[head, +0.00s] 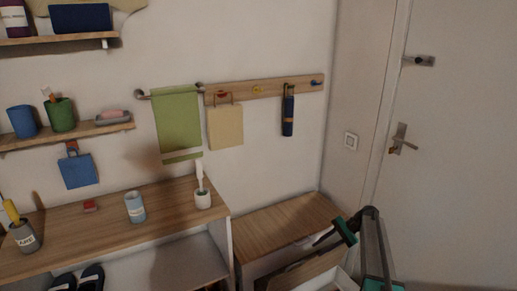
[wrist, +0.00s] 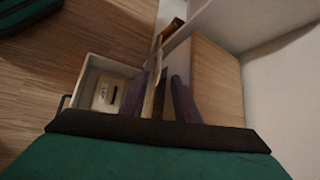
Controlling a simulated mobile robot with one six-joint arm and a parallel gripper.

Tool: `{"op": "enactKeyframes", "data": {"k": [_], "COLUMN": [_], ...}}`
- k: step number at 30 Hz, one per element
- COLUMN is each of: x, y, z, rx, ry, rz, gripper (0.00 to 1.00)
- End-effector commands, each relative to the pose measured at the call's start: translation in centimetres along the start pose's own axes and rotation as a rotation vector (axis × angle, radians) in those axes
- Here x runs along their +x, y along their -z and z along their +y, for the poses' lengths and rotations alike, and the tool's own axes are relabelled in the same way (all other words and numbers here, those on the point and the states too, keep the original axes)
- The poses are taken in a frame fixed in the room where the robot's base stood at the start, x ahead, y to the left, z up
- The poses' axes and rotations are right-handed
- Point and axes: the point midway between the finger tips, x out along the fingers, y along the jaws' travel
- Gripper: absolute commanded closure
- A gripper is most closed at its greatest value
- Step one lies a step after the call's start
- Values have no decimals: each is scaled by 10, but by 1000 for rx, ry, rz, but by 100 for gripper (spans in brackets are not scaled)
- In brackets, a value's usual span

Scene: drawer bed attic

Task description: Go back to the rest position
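My gripper shows at the lower right in the head view (head: 325,238), above the front of a low wood-topped cabinet (head: 285,222). In the wrist view its two dark fingers (wrist: 165,97) stand apart with a gap between them, and I see nothing held. Below the gripper, a white-walled drawer (wrist: 88,75) stands pulled out from the cabinet. A pale object with a dark slot (wrist: 107,93) lies in it. The drawer's wooden front (head: 305,270) shows partly in the head view. Whether the fingers touch the drawer cannot be told.
A taller wood-topped unit (head: 165,205) with a cup (head: 135,207) and brush holder (head: 203,199) stands left of the cabinet. A green towel (head: 178,120) and a hook rail (head: 265,90) are on the wall. A closed door (head: 450,150) is at right.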

Motion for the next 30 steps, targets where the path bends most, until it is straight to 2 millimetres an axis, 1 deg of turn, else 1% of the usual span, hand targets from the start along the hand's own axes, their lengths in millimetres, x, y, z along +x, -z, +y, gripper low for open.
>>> {"op": "enactKeyframes", "data": {"k": [2, 5, 8, 9, 11, 15, 17, 18, 20, 21, 23, 27, 30], "x": [20, 53, 92, 108, 131, 180, 200, 212, 229, 239, 254, 283, 299], "y": [-4, -11, -25, -31, -42, -66, -77, -83, -94, -100, -110, -133, -149], "z": [-2, 0, 11, 17, 29, 62, 78, 90, 106, 118, 134, 176, 205], "rx": [-4, -4, -2, 0, 5, 16, 17, 17, 15, 13, 7, -12, -30], "ry": [-17, -44, -77, -92, -120, -189, -221, -241, -273, -294, -325, -398, -449], "rz": [-18, -50, -86, -99, -117, -141, -146, -148, -151, -151, -150, -144, -138], "gripper": [71, 71, 71, 71, 71, 71, 71, 71, 71, 71, 71, 71, 71]}}
